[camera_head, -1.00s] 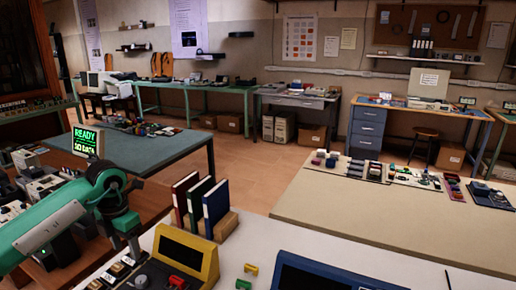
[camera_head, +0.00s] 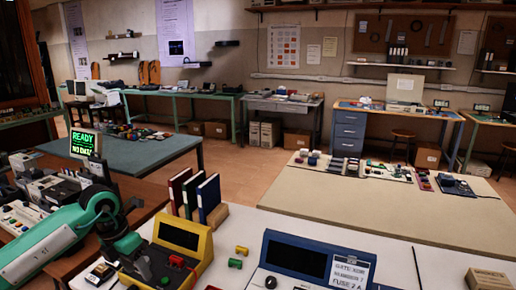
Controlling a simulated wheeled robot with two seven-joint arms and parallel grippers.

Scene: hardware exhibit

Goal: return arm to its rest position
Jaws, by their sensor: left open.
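My left arm, teal and white, comes in from the left and bends down at a dark wrist. My left gripper (camera_head: 141,268) points down beside the left edge of the yellow console (camera_head: 197,243). It is open, and I see nothing held in it; its fingertips are small and dark against the things below. My right arm and gripper are not in view.
Red, dark and blue binders (camera_head: 208,198) stand behind the yellow console. A blue console (camera_head: 297,258) with a white label card is to its right. A small screen (camera_head: 84,142) reads READY. A beige table (camera_head: 330,200) lies beyond; open floor shows behind it.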

